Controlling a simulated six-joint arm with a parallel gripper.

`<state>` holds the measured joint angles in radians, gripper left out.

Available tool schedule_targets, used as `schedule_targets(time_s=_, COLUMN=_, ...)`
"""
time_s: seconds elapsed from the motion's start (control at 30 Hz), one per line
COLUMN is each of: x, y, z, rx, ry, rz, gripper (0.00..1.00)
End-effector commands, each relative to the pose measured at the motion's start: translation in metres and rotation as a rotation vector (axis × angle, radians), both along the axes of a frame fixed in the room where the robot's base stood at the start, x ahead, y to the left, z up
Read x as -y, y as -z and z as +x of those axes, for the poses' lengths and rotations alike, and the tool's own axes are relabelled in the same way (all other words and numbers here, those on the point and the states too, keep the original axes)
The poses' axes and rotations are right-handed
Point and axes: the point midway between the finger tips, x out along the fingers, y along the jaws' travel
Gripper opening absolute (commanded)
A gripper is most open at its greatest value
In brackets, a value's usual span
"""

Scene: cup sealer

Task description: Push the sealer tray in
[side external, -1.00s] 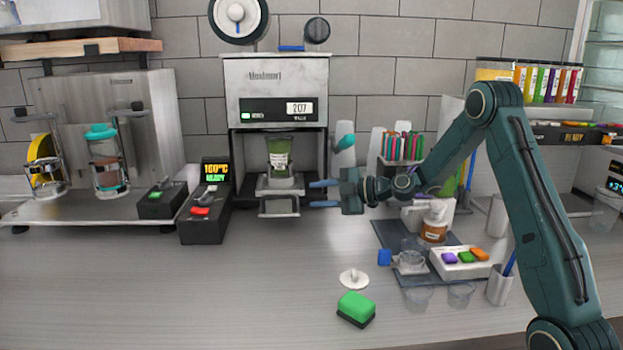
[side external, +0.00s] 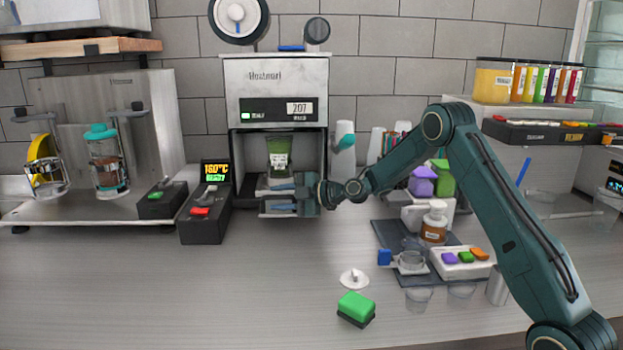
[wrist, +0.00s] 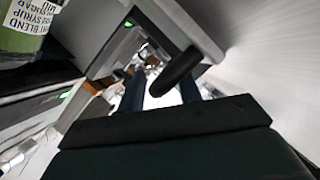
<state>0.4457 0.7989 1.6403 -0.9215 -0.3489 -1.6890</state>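The sealer (side external: 276,92) is a grey metal machine against the wall. Its tray (side external: 263,183) sticks out at the front and carries a cup of green drink (side external: 279,158); the labelled cup also shows in the wrist view (wrist: 28,28). My gripper (side external: 268,198) is in front of the tray, its blue fingers pointing left, one above the other and apart. In the wrist view the tray (wrist: 95,32) and its dark handle (wrist: 180,72) lie close before the fingers (wrist: 160,88). I cannot tell whether they touch the handle.
A black control box with a lever (side external: 204,213) stands just left of the sealer. A green sponge (side external: 356,306) and a white lid-like disc (side external: 354,279) lie on the counter in front. A dark mat (side external: 385,236) with small items lies at right. The front-left counter is clear.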

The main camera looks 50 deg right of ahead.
Motion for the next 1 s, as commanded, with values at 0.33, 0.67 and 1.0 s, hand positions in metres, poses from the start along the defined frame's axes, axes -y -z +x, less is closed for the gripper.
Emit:
schedule_targets(time_s=0.33, x=-0.0031, y=0.0015, z=0.0054, rx=0.0, ry=-0.001, rz=0.0, gripper=0.34)
schedule_targets(time_s=0.67, x=-0.0028, y=0.0013, z=0.0053, rx=0.0, ry=0.0, rz=0.0, gripper=0.0)
schedule_targets(time_s=1.0, x=0.0036, y=0.0017, z=0.0116, rx=0.0, ry=-0.001, rz=0.0, gripper=0.0)
